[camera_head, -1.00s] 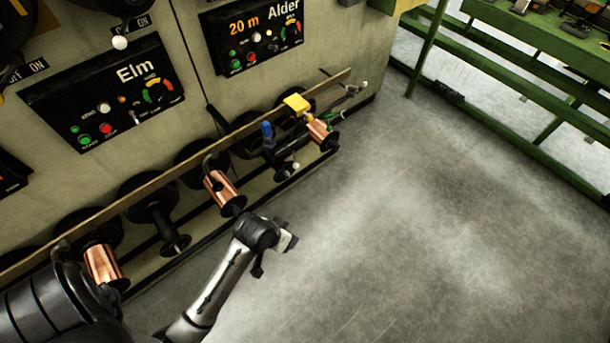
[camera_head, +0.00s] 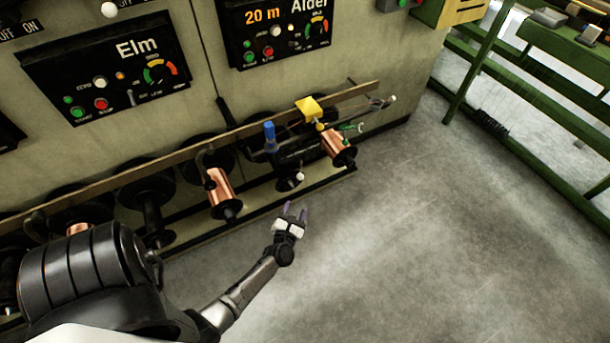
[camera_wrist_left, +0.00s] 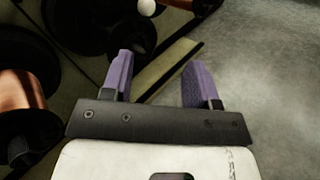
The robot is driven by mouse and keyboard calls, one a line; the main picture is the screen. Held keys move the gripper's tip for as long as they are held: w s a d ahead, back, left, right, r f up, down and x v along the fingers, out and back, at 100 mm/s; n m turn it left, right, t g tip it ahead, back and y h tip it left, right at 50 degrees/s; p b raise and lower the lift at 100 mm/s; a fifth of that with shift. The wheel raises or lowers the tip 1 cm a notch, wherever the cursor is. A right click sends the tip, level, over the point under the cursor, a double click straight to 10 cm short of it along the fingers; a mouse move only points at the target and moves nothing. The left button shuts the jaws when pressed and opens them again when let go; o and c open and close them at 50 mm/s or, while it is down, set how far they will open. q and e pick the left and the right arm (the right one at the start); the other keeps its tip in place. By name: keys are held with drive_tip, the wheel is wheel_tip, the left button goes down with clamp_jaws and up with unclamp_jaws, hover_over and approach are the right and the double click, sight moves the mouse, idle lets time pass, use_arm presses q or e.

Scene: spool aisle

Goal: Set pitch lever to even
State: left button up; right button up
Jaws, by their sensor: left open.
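My left gripper (camera_head: 295,211) is open and empty, in front of the lower spool rack, with its fingers pointing toward the rack. In the left wrist view its two purple fingers (camera_wrist_left: 160,82) stand apart with nothing between them. A lever with a white ball knob (camera_head: 298,177) sits low on the rack, just beyond the fingertips and apart from them. The knob also shows at the top edge of the left wrist view (camera_wrist_left: 147,8). A blue handle (camera_head: 269,137), a yellow handle (camera_head: 309,108) and a green-handled part (camera_head: 349,128) are nearby. No label shows which is the pitch lever.
Copper spools (camera_head: 220,188) and black spindles line a long rail (camera_head: 180,157). The Elm panel (camera_head: 105,68) and Alder panel (camera_head: 275,33) are on the wall above. A green bench frame (camera_head: 530,130) stands at right. The grey floor (camera_head: 420,240) between is clear.

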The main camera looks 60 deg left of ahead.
sight(300, 176)
use_arm(q)
drive_tip(key=shift+w+a+r+n+y+b, duration=0.2)
drive_tip(key=shift+w+a+n+b, duration=0.5)
drive_tip(key=shift+w+a, duration=0.95)
drive_tip(key=shift+w+a+r+n+y+b, duration=0.15)
drive_tip(key=shift+w+a+n+b, duration=0.55)
drive_tip(key=shift+w+a, duration=0.9)
drive_tip(key=shift+w+a+r+n+y+b, duration=0.1)
drive_tip(key=shift+w+a+n+y+b, duration=0.15)
drive_tip(key=shift+w+a+n+b, duration=0.95)
use_arm(e)
drive_tip(key=shift+f+p, duration=0.5)
drive_tip(key=shift+f, duration=1.65)
use_arm(q)
drive_tip(key=shift+a+m, duration=0.5)
drive_tip(key=shift+a, duration=0.3)
drive_tip(key=shift+c, duration=0.4)
use_arm(e)
drive_tip(key=shift+s+a, duration=0.1)
use_arm(q)
drive_tip(key=c, duration=0.7)
clamp_jaws()
